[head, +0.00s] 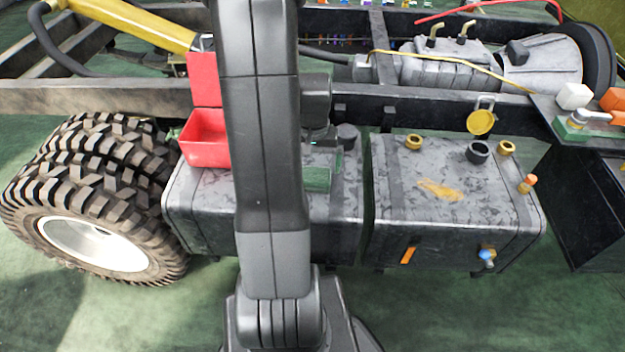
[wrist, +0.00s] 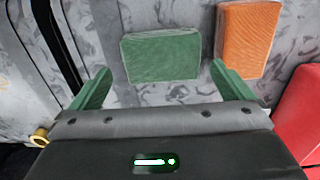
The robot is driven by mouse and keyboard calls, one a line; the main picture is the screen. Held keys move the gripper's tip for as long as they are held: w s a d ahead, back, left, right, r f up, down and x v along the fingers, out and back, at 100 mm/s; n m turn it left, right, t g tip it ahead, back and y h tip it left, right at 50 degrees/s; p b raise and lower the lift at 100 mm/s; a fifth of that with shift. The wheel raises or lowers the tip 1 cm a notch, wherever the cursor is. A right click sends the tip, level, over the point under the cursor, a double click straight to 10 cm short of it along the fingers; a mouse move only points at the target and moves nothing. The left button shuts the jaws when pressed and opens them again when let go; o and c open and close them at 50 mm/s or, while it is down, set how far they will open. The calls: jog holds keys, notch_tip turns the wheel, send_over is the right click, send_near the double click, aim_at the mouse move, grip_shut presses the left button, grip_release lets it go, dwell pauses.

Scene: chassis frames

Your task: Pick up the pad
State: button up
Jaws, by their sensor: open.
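A green rectangular pad (wrist: 160,56) lies on the grey mottled tank top in the wrist view. It also shows in the head view (head: 317,180), just right of my arm. An orange pad (wrist: 248,38) lies to its right in the wrist view; I cannot make it out in the head view, where my arm covers part of the tank. My gripper (wrist: 160,70) is open, with its green fingers on either side of the green pad's near edge. Nothing is between them in their grip. I cannot tell the height of the fingertips above the tank.
An open red box (head: 205,138) stands at the tank's left end, close to my gripper's right in the wrist view (wrist: 302,115). A second tank (head: 455,190) with caps stands to the right. The dark frame rail (head: 120,97) runs behind. A large tyre (head: 95,200) is at left.

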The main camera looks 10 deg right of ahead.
aim_at(313, 174)
notch_tip(313, 174, down, 5)
jog(key=shift+w+r+b, duration=0.1)
jog(key=shift+b, duration=0.4)
jog(key=c, duration=0.8)
notch_tip(313, 174, up, 10)
jog(key=shift+a+p, duration=0.1)
jog(key=shift+p, duration=1)
jog(key=o, duration=0.5)
jog(key=c, duration=0.3)
